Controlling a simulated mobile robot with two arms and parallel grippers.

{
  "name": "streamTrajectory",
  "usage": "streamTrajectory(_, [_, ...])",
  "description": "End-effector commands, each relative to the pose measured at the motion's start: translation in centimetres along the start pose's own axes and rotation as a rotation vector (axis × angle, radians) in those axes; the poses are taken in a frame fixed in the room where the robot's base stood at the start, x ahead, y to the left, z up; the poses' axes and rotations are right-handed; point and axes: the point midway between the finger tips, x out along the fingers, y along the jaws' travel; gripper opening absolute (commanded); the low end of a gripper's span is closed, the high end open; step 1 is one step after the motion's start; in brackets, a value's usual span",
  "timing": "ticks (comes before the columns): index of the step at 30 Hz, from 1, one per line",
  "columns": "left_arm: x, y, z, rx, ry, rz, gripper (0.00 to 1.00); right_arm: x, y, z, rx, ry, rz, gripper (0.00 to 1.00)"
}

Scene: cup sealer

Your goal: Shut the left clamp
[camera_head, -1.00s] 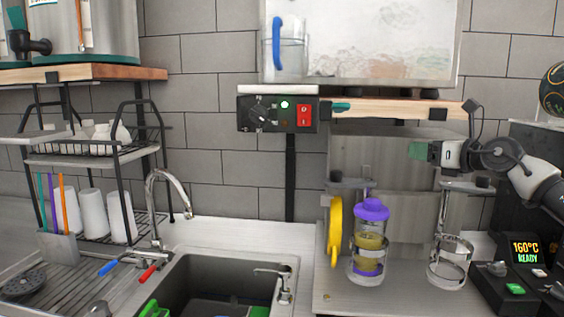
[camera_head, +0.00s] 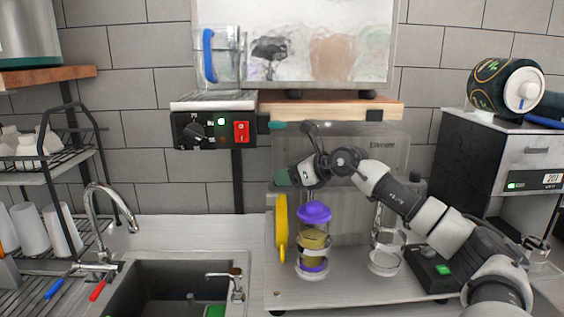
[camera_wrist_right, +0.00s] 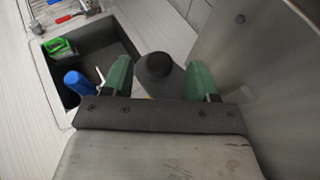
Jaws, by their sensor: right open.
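The left clamp (camera_head: 313,272) stands on the sealer's steel base and holds a clear cup (camera_head: 314,240) with a yellowish filling and a purple lid. Its upper part is mostly hidden behind my right gripper. My right gripper (camera_head: 284,178) is above and slightly left of the cup, its green fingertips pointing left. In the right wrist view, its open fingers (camera_wrist_right: 160,80) lie on either side of a dark round knob (camera_wrist_right: 158,65). I cannot tell whether they touch it. My left gripper is not in view.
The right clamp (camera_head: 386,262) stands empty, partly behind my right arm. A yellow handle (camera_head: 281,228) is just left of the cup. A steel back plate (camera_head: 385,145) rises behind. A sink (camera_head: 165,290) lies to the left, and a switch box (camera_head: 215,131) hangs above.

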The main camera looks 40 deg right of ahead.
Motion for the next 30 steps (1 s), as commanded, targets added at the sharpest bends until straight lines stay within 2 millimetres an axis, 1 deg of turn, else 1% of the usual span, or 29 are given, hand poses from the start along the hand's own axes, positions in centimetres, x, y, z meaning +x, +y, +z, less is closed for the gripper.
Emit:
streamTrajectory(1, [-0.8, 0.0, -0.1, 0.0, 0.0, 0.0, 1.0, 0.6, -0.1, 0.4, 0.005, -0.003, 0.001, 0.58])
streamTrajectory(6, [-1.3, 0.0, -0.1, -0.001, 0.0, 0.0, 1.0, 2.0, -0.1, 0.1, 0.001, -0.002, -0.001, 0.58])
streamTrajectory(10, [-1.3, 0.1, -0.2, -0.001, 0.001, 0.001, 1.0, 2.4, -0.1, 0.0, 0.0, -0.001, -0.001, 0.58])
streamTrajectory(16, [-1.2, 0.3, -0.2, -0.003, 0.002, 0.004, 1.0, 2.4, -0.1, -0.1, 0.0, 0.0, -0.002, 0.58])
streamTrajectory(27, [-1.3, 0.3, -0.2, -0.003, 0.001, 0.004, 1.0, 2.3, -0.1, -0.1, 0.0, 0.0, -0.002, 0.02])
streamTrajectory(28, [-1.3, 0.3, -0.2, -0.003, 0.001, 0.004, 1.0, 2.3, -0.1, -0.1, 0.0, 0.0, -0.002, 0.0])
streamTrajectory(30, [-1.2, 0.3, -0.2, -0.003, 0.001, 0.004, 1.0, 2.3, -0.1, -0.1, 0.0, 0.0, -0.002, 0.0])
